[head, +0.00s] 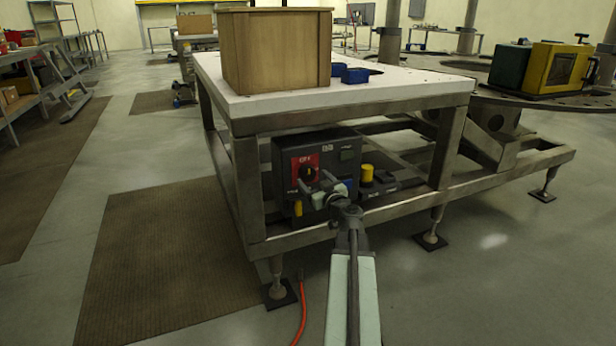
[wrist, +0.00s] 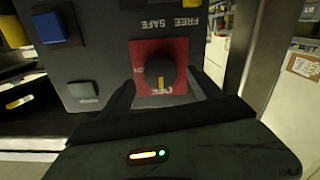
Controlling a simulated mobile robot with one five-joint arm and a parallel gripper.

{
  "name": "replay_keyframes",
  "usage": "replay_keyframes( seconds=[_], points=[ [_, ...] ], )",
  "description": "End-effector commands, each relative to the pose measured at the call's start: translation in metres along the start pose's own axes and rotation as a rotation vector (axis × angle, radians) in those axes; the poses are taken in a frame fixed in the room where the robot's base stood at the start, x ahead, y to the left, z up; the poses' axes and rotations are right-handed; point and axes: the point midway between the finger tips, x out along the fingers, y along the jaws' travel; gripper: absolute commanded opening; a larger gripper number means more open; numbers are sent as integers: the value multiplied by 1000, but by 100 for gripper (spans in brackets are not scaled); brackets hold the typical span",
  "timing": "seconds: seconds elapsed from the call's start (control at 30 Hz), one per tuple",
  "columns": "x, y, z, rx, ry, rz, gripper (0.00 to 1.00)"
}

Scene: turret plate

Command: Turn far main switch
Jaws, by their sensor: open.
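The main switch is a round black knob (wrist: 160,70) with a yellow mark, on a red plate (wrist: 176,48). In the wrist view, which shows the panel upside down, the mark points at the OFF lettering. The red plate (head: 299,164) also shows in the head view, on the dark control box (head: 290,148) under the table. My gripper (head: 318,186) is at the front of this box. In the wrist view my open gripper (wrist: 163,82) has one finger on each side of the knob's lower part. I cannot tell whether the fingers touch it.
The box sits inside the frame of a white-topped table (head: 215,80), with a table leg (head: 248,185) left of it. A blue button (wrist: 48,28) and a yellow knob (head: 367,173) are nearby. A wooden box (head: 280,50) stands on top. The floor left is clear.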

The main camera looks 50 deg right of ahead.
Motion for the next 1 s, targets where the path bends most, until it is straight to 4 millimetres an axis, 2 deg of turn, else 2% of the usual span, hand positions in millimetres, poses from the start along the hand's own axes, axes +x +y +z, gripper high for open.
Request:
replay_keyframes(
  seconds=[0.03, 0.1, 0.2, 0.47, 0.6, 0.7, 1.0],
  points=[
    [14, 1, 0, 0, 0, -1, 74],
    [27, 1, 0, 0, 0, -2, 74],
    [39, 0, 0, 0, 0, -2, 74],
    [41, -1, 0, 0, 0, -2, 74],
    [41, -2, 0, 0, 0, -2, 35],
    [41, -2, 0, 0, 0, -2, 11],
    [41, -2, 0, 41, 0, -3, 12]
  ],
)
